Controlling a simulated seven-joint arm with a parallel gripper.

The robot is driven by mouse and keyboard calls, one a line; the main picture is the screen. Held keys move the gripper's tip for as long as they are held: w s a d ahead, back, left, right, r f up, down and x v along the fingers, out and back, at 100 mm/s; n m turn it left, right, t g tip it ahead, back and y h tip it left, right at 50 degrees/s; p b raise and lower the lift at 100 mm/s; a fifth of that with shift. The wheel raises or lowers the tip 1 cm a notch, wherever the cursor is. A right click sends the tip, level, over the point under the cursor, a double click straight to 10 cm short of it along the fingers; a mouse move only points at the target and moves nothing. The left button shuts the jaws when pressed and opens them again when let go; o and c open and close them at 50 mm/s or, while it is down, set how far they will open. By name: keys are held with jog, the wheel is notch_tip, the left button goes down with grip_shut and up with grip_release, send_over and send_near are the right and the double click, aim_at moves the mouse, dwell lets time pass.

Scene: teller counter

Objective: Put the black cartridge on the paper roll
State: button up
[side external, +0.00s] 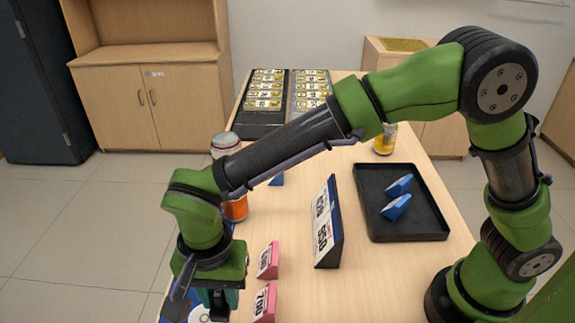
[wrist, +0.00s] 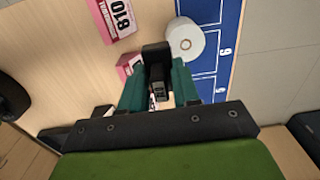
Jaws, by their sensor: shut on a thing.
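My gripper (wrist: 159,80) shows in the wrist view with its teal fingers shut on the black cartridge (wrist: 155,54). The white paper roll (wrist: 185,42) stands just beyond and to the right of the cartridge, on a blue mat (wrist: 208,12). In that view the cartridge's far end is close beside the roll; I cannot tell whether they touch. In the side view my gripper (side external: 216,302) is low at the near left edge of the table, and the cartridge cannot be made out there. A sliver of the roll (side external: 198,314) shows left of the gripper.
Pink number cards (side external: 268,260) stand right of the gripper, and a larger blue-backed number sign (side external: 327,228) is beyond them. An orange can (side external: 235,209) stands behind my arm. A black tray (side external: 408,228) holds blue pieces. A cash tray (side external: 266,116) is at the far end.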

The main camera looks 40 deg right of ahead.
aim_at(204, 319)
jog(key=w+a, duration=0.2)
jog(key=shift+w+a+f, duration=0.15)
jog(key=shift+a+f, duration=0.05)
jog(key=shift+a, duration=0.1)
jog(key=shift+w+a+f, duration=0.15)
jog(key=shift+a, duration=0.05)
jog(key=shift+f, duration=1.6)
jog(key=shift+f, duration=0.2)
jog(key=o, duration=1)
jog(key=shift+o, duration=0.2)
